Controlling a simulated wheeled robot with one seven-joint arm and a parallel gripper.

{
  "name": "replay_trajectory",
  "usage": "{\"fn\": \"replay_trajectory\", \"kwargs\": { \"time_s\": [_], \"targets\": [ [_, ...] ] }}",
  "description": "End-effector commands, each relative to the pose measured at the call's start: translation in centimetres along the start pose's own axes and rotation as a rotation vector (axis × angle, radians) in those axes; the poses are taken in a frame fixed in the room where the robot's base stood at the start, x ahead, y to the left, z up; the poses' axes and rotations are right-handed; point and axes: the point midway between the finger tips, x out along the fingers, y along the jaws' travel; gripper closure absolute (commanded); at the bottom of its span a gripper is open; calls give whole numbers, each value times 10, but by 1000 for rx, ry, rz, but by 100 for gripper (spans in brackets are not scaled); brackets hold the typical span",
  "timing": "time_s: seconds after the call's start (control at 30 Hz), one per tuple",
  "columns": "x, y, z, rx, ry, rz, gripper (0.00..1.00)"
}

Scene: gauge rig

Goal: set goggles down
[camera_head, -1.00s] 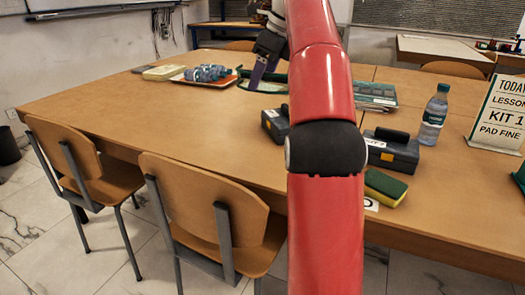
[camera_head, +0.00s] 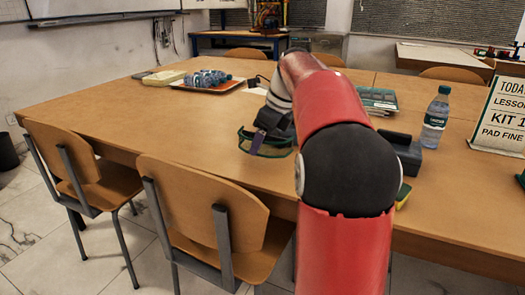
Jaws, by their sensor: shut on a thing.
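The goggles (camera_head: 277,151), with a dark green frame and a clear lens, are at the table's near middle, left of my red arm. My gripper (camera_head: 258,141) is shut on the goggles; one purplish finger shows in front of the lens. The goggles look low, at or just above the table top (camera_head: 190,130); I cannot tell whether they touch it. My arm hides part of the gripper and the table behind it.
An orange tray with water bottles (camera_head: 207,79) is at the back left. A dark kit case (camera_head: 405,152), an upright bottle (camera_head: 435,118) and a lesson sign (camera_head: 501,115) are right of my arm. Two chairs (camera_head: 205,215) stand at the near edge. The table's left is clear.

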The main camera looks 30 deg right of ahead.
Motion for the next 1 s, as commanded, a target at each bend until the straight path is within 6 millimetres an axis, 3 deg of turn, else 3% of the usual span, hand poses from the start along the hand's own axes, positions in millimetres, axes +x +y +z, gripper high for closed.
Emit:
{"fn": "replay_trajectory", "kwargs": {
  "time_s": [0.17,0.53,0.57,0.7,1.0],
  "targets": [
    [24,0,-11,3,1,1,65],
    [28,0,-12,1,0,0,65],
    [27,0,-11,1,0,0,40],
    [27,0,-11,1,0,0,21],
    [26,0,-11,1,0,0,20]
  ]
}}
